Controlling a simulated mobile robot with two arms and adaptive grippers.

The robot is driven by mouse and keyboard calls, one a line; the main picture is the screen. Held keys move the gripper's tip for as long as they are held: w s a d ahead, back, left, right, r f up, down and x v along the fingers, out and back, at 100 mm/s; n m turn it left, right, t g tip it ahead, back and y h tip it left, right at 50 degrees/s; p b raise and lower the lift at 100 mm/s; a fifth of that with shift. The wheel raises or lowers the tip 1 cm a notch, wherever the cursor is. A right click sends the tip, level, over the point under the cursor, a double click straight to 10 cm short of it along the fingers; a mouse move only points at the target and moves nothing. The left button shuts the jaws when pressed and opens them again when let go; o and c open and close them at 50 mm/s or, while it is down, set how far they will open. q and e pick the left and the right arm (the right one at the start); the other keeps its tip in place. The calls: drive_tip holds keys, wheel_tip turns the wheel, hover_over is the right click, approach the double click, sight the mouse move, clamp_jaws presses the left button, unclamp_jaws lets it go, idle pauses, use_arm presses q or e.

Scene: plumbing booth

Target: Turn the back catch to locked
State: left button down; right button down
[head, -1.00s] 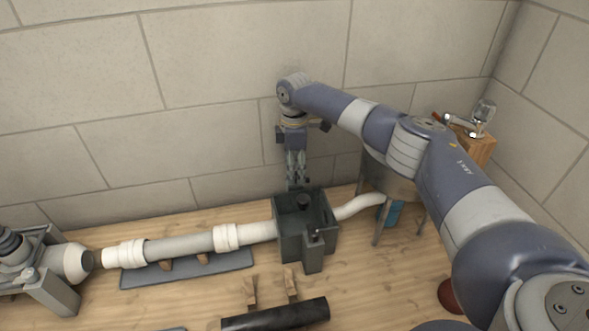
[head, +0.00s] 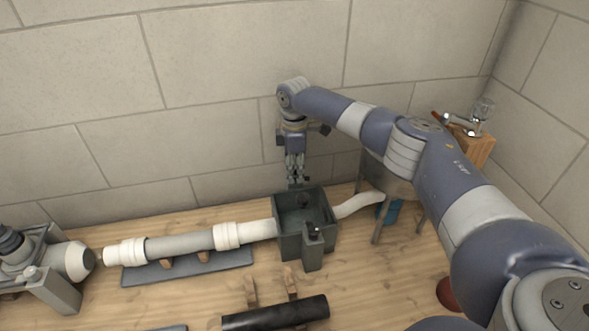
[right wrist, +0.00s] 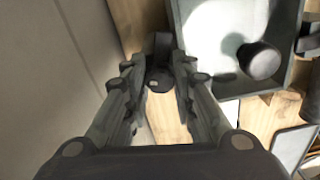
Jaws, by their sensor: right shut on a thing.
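The dark grey box (head: 290,244) stands on the floor near the wall, at the middle of the head view. My right gripper (head: 295,182) points down at the box's back edge. In the right wrist view its fingers (right wrist: 160,82) are shut on a small dark catch (right wrist: 159,50), which I take as the back catch. The fingers hide part of it, and its lock position is unclear. A dark round knob (right wrist: 258,60) shows inside the box. My left gripper is out of view.
White pipe (head: 185,243) runs left from the box over a dark mat (head: 225,262). A white hose (head: 358,204) leads right to a metal stand (head: 377,225). A black pipe (head: 275,313) lies in front. The wall (head: 230,160) is close behind my gripper.

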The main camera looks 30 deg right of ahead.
drive_tip(key=m+p, duration=0.2)
drive_tip(key=p, duration=0.1)
drive_tip(key=m+p, duration=0.1)
drive_tip(key=m, duration=0.1)
drive_tip(key=shift+r+p, duration=0.25)
drive_tip(key=shift+p, duration=0.1)
drive_tip(key=m+p, duration=0.2)
drive_tip(key=m, duration=0.1)
drive_tip(key=shift+a, duration=0.1)
drive_tip(key=m+p, duration=0.2)
drive_tip(key=m, duration=0.1)
drive_tip(key=shift+m+p, duration=0.3)
drive_tip(key=shift+f+m+p, duration=0.1)
drive_tip(key=shift+m+p, duration=0.9)
drive_tip(key=shift+m, duration=0.9)
drive_tip(key=c, duration=1.4)
unclamp_jaws()
drive_tip(key=shift+o, duration=0.4)
drive_tip(key=shift+f, duration=0.1)
